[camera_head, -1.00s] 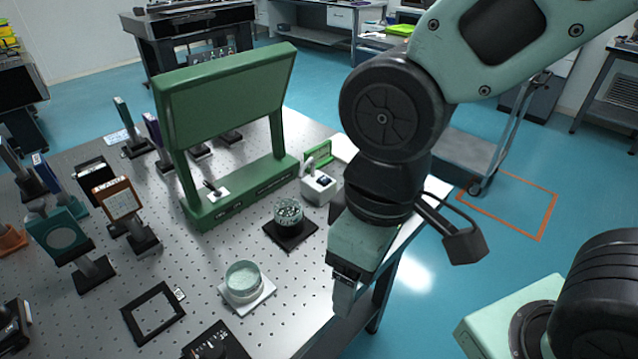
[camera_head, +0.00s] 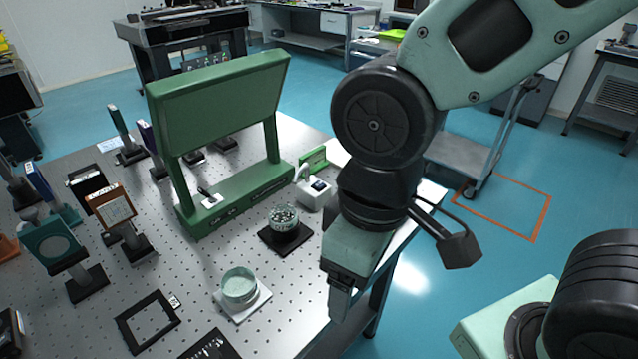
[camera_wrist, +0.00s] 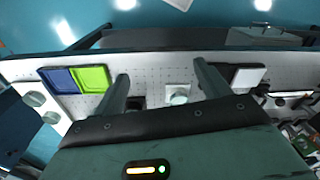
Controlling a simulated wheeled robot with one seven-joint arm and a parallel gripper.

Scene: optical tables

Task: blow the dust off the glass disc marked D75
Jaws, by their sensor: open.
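One round pale glass disc (camera_head: 239,286) lies on a white square plate (camera_head: 258,303) at the table's front middle. A second round glass piece (camera_head: 284,219), speckled dark, lies on a black square plate (camera_head: 268,236) behind it. I cannot read D75 on either. My gripper (camera_head: 341,303) hangs over the table's right edge, right of both pieces, pointing down. In the wrist view its two fingers (camera_wrist: 164,88) are apart with nothing held between them. A pale disc on a white square (camera_wrist: 179,97) shows beyond the gap. No blowing tool is clearly recognizable.
A green frame with a raised panel (camera_head: 222,98) stands behind the glass pieces. A small white box (camera_head: 314,195) stands near the right edge. Upright framed plates (camera_head: 112,207) crowd the left. A black open frame (camera_head: 148,318) lies in front. Blue and green trays (camera_wrist: 75,80) show in the wrist view.

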